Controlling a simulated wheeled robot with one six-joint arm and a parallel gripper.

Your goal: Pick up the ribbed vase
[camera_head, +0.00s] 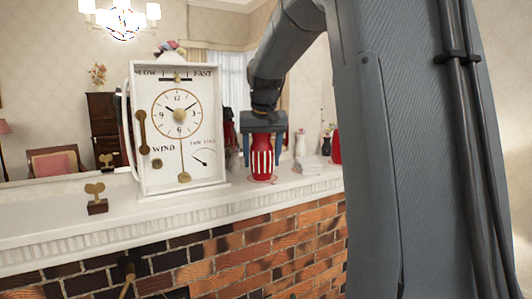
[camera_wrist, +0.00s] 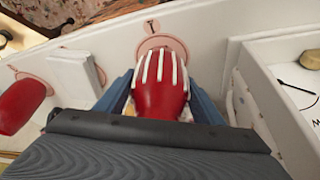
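The ribbed vase (camera_head: 262,162), red with white vertical stripes, stands upright on the white mantel, right of the big clock. In the wrist view the vase (camera_wrist: 160,90) is at the centre, with a round pinkish patch (camera_wrist: 152,45) around its far end. My gripper (camera_head: 262,152) points down over it, with one blue-grey finger on each side. In the wrist view my gripper (camera_wrist: 159,79) also straddles the vase. The fingers look open, with a narrow gap showing at the left finger. Contact at the right finger is unclear. The vase's top is partly hidden by my gripper.
A large white clock (camera_head: 180,120) stands close on the left. A small brass item (camera_head: 96,200) sits farther left on the mantel (camera_head: 60,225).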

